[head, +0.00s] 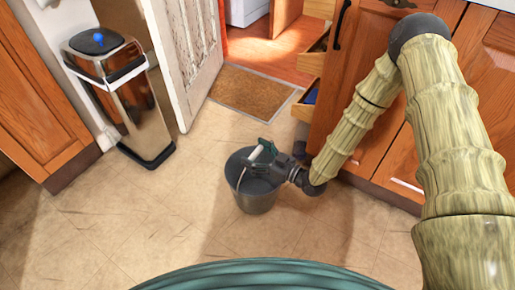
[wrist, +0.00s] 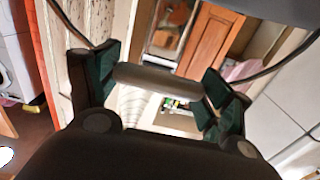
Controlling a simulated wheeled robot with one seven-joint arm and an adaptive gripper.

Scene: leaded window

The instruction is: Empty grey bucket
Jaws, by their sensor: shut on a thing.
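The grey bucket (head: 257,203) is upright in the middle of the head view, over the tiled floor. I cannot tell whether its base touches the floor. My gripper (head: 261,152), with dark green finger pads, is at the top of the bucket and shut on its pale handle grip.
A steel bin (head: 137,105) with a blue item on its lid stands at left beside a worn white door (head: 188,62). A brown doormat (head: 252,91) lies behind the bucket. Wooden cabinets (head: 385,125) and open drawers (head: 311,65) are at right. The floor at left front is clear.

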